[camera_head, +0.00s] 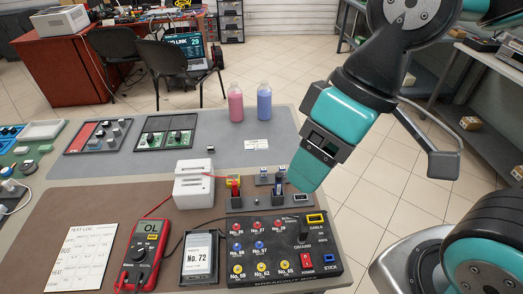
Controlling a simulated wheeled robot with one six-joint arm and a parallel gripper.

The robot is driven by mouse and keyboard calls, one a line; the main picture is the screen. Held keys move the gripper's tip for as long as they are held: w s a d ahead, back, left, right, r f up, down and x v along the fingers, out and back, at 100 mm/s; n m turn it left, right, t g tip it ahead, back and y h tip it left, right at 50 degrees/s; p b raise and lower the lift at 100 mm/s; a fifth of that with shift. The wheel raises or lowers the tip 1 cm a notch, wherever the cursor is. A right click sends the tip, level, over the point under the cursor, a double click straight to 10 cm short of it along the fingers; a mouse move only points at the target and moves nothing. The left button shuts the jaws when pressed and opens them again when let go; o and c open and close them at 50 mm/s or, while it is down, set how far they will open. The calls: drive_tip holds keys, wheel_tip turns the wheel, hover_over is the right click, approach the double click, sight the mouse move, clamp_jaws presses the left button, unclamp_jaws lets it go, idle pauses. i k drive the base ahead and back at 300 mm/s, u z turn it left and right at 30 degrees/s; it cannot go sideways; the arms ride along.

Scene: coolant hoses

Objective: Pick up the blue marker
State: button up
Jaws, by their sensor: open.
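A small dark holder (255,203) stands on the brown mat behind the black breakout box. A slim blue piece, seemingly the blue marker (278,183), stands upright in its right part. A red one (235,187) stands in the left part. My gripper (307,177), teal with a dark frame, points down and left just right of the blue piece, seemingly apart from it. Its jaws are open and nothing shows between them, though the fingertips are seen edge-on and the gap is hard to see.
The breakout box (265,262) with colored jacks lies in front of the holder. A white block (194,185) stands left of it. A red multimeter (143,250) and a No. 72 case (199,256) are nearer. Pink (235,103) and blue bottles (264,103) stand farther back.

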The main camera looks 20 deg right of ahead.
sight(279, 175)
drive_tip(key=k, duration=0.5)
drive_tip(key=u, duration=2.35)
drive_tip(key=i, duration=1.3)
drive_tip(key=z, duration=3.4)
drive_tip(key=i, duration=0.5)
drive_tip(key=u, duration=0.05)
